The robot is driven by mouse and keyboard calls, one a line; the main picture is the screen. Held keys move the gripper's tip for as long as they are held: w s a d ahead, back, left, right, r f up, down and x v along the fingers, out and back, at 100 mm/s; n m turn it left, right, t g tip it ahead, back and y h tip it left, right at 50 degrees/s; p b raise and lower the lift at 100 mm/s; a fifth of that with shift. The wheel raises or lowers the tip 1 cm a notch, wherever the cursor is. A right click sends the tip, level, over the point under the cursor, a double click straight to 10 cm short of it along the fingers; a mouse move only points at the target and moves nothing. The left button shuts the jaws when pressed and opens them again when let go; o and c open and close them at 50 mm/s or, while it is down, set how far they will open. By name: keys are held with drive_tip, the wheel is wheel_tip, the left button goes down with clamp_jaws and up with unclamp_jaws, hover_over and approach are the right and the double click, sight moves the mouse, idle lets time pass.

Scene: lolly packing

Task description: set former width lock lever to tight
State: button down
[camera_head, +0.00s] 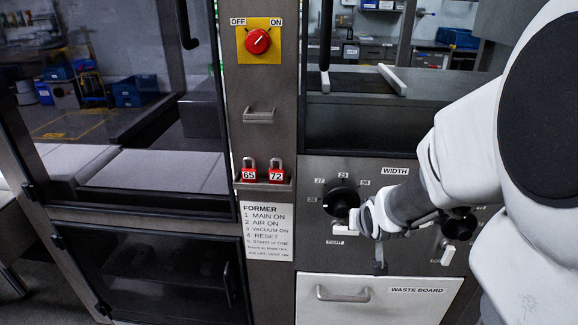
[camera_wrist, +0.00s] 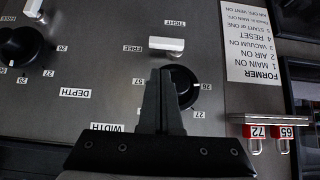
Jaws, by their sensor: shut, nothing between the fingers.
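The width lock lever (camera_head: 345,229) is a short white bar just below the black width knob (camera_head: 340,202), above the TIGHT label. In the upside-down wrist view the lever (camera_wrist: 167,44) lies crosswise, between the FREE label (camera_wrist: 132,48) on its left and the TIGHT label (camera_wrist: 174,22) above. My gripper (camera_wrist: 158,82) has its dark fingers together and empty, covering part of the width knob (camera_wrist: 183,86). The fingertips appear short of the lever in that view; contact is not visible. In the head view my gripper (camera_head: 380,266) is right of the lever.
The depth knob (camera_head: 458,224) and its white lever (camera_head: 447,255) are to the right. Two red padlocks (camera_head: 262,170) hang on the left post. A waste board drawer (camera_head: 385,306) with a protruding handle is below. My arm hides part of the panel.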

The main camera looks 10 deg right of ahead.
sight(346, 230)
drive_tip(key=b+x, duration=0.4)
drive_tip(key=x, duration=0.6)
